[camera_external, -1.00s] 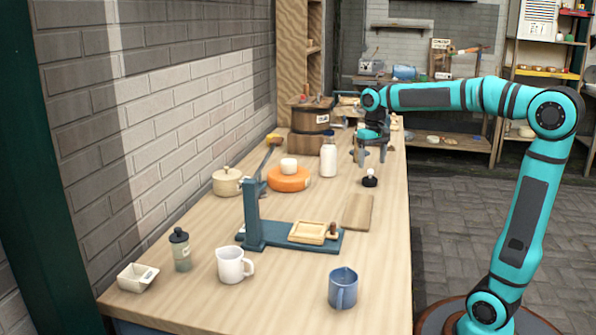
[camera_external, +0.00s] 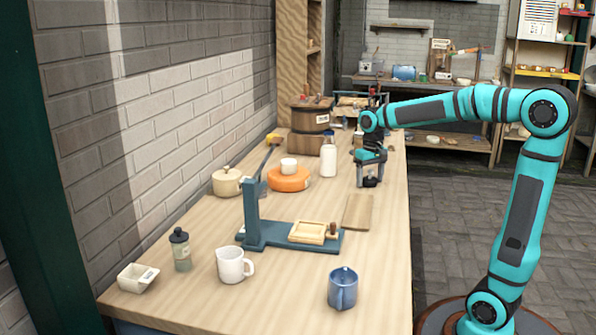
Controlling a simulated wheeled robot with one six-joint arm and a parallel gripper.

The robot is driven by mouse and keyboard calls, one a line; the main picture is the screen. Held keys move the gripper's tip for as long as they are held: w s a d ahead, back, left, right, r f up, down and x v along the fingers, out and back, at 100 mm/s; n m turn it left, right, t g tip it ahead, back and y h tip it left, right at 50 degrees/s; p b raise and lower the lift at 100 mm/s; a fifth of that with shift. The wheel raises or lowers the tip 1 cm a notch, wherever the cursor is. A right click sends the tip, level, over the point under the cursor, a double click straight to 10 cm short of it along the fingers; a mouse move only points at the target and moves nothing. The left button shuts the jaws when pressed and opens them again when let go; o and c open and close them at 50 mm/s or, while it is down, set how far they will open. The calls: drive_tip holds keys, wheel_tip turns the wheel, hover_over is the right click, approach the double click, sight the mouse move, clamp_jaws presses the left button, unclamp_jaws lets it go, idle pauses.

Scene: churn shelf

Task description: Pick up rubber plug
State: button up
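The rubber plug (camera_external: 370,182) is a small dark piece on the wooden workbench, right of the white bottle and behind the flat wooden board. My gripper (camera_external: 370,180) points down over it, with its two fingers apart on either side. The gripper looks open, and whether a finger touches the plug is too small to tell.
A white bottle (camera_external: 328,161) stands left of my gripper, beside an orange round block (camera_external: 289,181). A wooden board (camera_external: 358,212) lies nearer the camera. A blue-grey press stand (camera_external: 254,225) and a blue mug (camera_external: 342,288) are farther forward.

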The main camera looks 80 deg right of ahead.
drive_tip(key=c, duration=1)
